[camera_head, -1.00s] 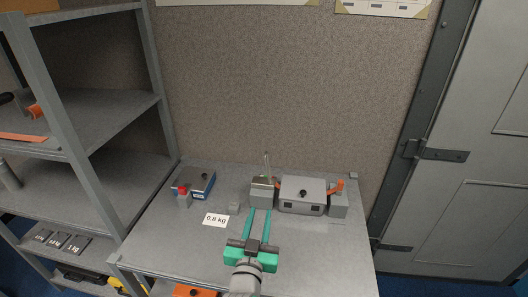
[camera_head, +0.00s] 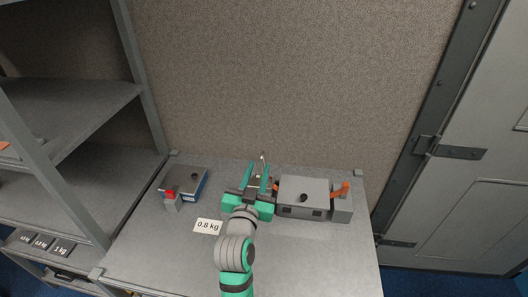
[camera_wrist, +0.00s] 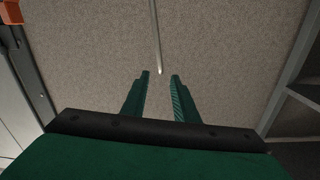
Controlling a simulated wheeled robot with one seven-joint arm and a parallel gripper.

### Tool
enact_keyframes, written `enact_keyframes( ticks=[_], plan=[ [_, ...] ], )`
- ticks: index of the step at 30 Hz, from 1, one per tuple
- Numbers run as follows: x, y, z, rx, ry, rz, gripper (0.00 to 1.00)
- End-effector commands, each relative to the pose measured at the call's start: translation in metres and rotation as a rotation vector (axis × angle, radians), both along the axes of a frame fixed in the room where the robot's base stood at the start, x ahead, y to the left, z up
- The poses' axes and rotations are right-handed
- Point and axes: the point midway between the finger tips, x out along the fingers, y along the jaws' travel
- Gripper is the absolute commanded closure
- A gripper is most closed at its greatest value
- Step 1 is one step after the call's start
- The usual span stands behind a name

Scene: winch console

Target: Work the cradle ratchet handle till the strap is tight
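A thin upright metal handle (camera_head: 263,157) rises from a small grey block at the left side of the grey console box (camera_head: 303,190). No label marks it as the ratchet handle. My gripper (camera_head: 259,168) is in front of this block and hides most of it. Its green fingers are parted and point towards the back wall, with the handle between or just beyond their tips. In the wrist view the handle (camera_wrist: 155,35) comes down from the top, its end just ahead of the gap between the fingertips (camera_wrist: 159,75). I see no contact. No strap can be made out.
An orange lever (camera_head: 341,189) on a grey block adjoins the console's right side. A 0.8 kg card (camera_head: 208,226) lies on the bench. Shelving (camera_head: 60,110) is at left.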

Motion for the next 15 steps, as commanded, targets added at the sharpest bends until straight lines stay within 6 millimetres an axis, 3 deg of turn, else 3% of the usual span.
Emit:
enact_keyframes(
  ticks=[9,15],
  plan=[
    [0.056,-0.01,0.0,0.0,0.001,-0.003,0.73],
    [0.076,-0.015,0.0,0.001,0.0,-0.004,0.73]
  ],
)
